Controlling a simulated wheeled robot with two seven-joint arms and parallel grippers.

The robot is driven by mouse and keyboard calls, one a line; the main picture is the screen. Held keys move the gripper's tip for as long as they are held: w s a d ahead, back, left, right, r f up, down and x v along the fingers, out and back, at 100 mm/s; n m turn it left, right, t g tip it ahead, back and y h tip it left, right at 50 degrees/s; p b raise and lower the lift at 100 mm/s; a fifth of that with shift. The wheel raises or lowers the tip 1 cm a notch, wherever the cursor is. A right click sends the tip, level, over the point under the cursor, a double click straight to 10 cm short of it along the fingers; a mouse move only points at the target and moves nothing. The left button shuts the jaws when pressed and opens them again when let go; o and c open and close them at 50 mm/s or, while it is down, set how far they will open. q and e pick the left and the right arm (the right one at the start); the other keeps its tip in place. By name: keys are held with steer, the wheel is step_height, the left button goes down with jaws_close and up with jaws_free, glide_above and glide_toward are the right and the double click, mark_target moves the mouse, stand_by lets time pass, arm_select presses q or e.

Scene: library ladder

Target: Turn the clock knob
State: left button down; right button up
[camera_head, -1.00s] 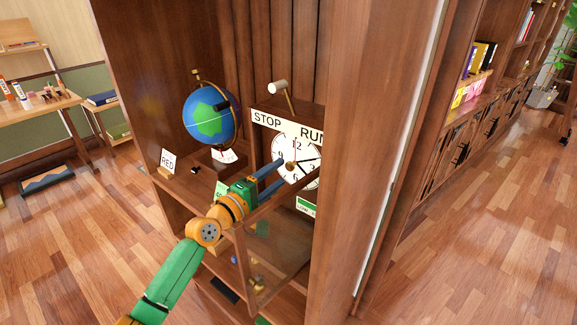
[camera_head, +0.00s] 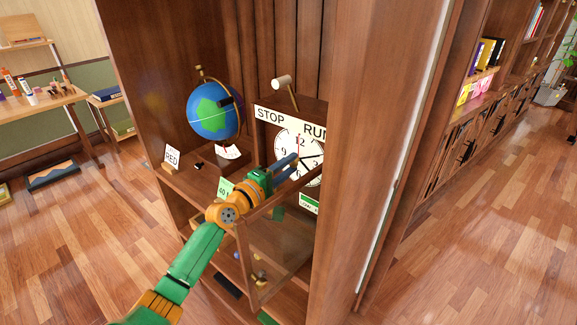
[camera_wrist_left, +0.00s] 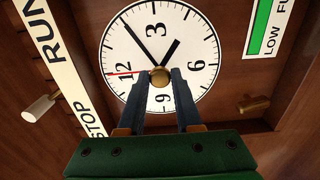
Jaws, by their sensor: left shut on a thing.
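The clock (camera_head: 285,147) has a round white face and is set in the wooden cabinet below a STOP/RUN label (camera_head: 272,116). It fills the upper middle of the left wrist view (camera_wrist_left: 126,48), turned sideways, with two black hands and a thin red hand. A brass knob (camera_wrist_left: 160,76) sits at the clock's centre. My left gripper (camera_head: 296,158) reaches the clock face, and its two blue fingers (camera_wrist_left: 161,80) are shut on this centre knob. In the head view the fingers hide the knob. My right gripper is not in view.
A pale-ended lever (camera_head: 282,82) stands above the clock. A glass-paned door (camera_head: 275,250) hangs open below my arm. A second brass knob (camera_wrist_left: 254,104) is beside the clock.

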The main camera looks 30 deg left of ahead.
arm_select(q)
steer(key=m+b, duration=0.1)
steer(key=m, duration=0.2)
steer(key=shift+f, duration=0.1)
steer(key=m+b, duration=0.1)
steer(key=m, duration=0.3)
steer(key=shift+m, duration=0.3)
steer(key=m, duration=0.3)
steer(key=shift+m+b, duration=0.3)
steer(key=m+p, duration=0.2)
steer(key=m, duration=2)
